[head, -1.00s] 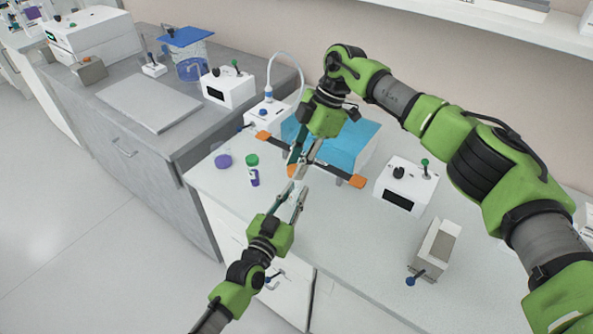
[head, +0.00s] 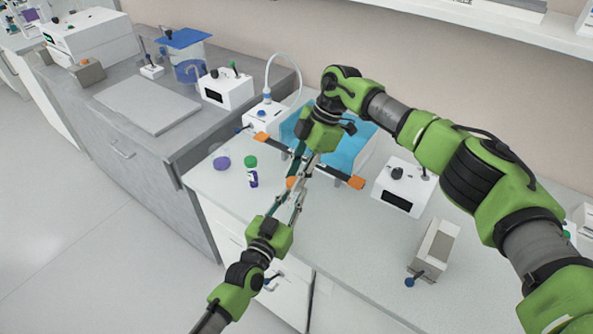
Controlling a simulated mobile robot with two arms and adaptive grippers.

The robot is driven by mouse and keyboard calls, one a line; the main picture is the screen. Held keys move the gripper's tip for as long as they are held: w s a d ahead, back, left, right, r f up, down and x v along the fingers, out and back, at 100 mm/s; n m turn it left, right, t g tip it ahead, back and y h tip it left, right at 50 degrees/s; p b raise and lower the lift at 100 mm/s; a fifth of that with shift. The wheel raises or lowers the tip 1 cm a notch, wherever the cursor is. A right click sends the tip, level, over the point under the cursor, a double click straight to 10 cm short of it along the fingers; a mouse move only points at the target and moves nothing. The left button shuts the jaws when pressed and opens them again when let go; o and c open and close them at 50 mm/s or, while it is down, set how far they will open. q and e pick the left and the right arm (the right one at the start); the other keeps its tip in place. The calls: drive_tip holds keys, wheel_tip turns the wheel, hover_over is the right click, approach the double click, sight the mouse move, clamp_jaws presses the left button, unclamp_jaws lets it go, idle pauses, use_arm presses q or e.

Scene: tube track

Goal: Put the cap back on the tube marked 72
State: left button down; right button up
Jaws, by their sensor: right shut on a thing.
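A small tube with a green cap (head: 251,162) and a purple label stands on the white bench, left of my grippers. Any number on it is too small to read. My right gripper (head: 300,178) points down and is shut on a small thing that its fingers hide. My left gripper (head: 296,193) comes up from below, with its fingertips close to or overlapping the right ones. I cannot tell whether it holds anything. A small orange piece (head: 291,182) shows beside the fingertips; what it belongs to is unclear. No tube marked 72 can be made out.
A white device (head: 402,188) and a grey-white block (head: 434,248) stand to the right. The bench front right of my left gripper is clear.

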drive_tip(key=shift+f, duration=0.65)
idle(0.5)
drive_tip(key=m+t, duration=0.1)
drive_tip(key=m, duration=0.3)
drive_tip(key=shift+s+d+t, duration=0.1)
drive_tip(key=shift+s+t, duration=0.05)
drive_tip(key=shift+t, duration=0.25)
drive_tip(key=shift+s+m, duration=0.1)
drive_tip(key=shift+m, duration=0.6)
drive_tip(key=m, duration=0.1)
drive_tip(key=m+t, duration=0.1)
drive_tip(key=shift+s+a+f+m, duration=0.15)
drive_tip(key=shift+s+a+m, duration=0.15)
drive_tip(key=shift+m, duration=0.1)
drive_tip(key=shift+w+d+m+t, duration=0.15)
drive_tip(key=shift+m+t, duration=0.35)
drive_tip(key=shift+m, duration=0.4)
drive_tip(key=o, duration=0.7)
drive_tip(key=shift+c, duration=0.2)
